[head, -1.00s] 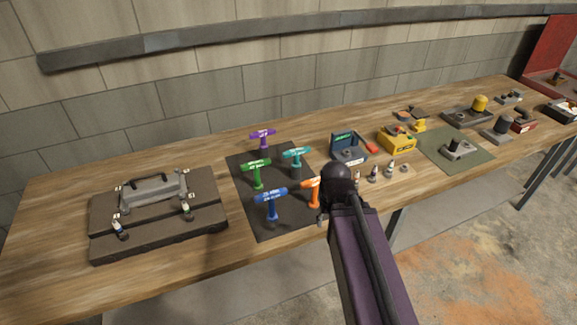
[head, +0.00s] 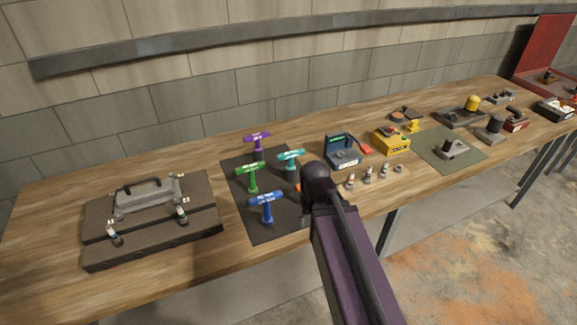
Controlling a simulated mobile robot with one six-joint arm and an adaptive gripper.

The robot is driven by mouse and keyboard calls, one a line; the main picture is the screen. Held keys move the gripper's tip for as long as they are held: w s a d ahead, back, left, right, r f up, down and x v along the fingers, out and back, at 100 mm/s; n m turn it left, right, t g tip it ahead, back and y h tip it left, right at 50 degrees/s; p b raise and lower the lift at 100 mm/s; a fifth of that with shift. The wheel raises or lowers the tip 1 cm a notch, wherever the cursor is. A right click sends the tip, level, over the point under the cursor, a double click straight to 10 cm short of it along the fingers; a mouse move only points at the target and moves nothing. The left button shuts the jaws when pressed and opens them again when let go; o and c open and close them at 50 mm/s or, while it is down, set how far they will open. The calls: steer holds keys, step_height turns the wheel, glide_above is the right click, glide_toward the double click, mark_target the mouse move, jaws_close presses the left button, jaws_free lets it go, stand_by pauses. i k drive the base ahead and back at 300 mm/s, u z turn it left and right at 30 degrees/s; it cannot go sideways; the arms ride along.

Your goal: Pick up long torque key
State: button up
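Several T-handled torque keys stand upright on a dark mat (head: 240,171). I see a purple key (head: 257,137), a green key (head: 250,172), a teal key (head: 291,156) and a blue key (head: 266,201). An orange key (head: 298,187) shows only as a sliver beside my arm. Their labels are too small to read, so I cannot tell which is the long one. My arm reaches in from the lower right, its dark joint over the mat's right edge. My gripper is hidden behind it.
A dark case (head: 150,243) with a grey handled unit lies on the wooden bench at left. Right of the mat stand a blue-grey box (head: 342,152), a yellow box (head: 390,140), small bottles (head: 368,173) and a green mat (head: 466,160). The bench's front left is clear.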

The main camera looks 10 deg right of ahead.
mark_target(290, 168)
steer(key=u, duration=0.05)
steer(key=i, duration=0.95)
steer(key=z, duration=0.1)
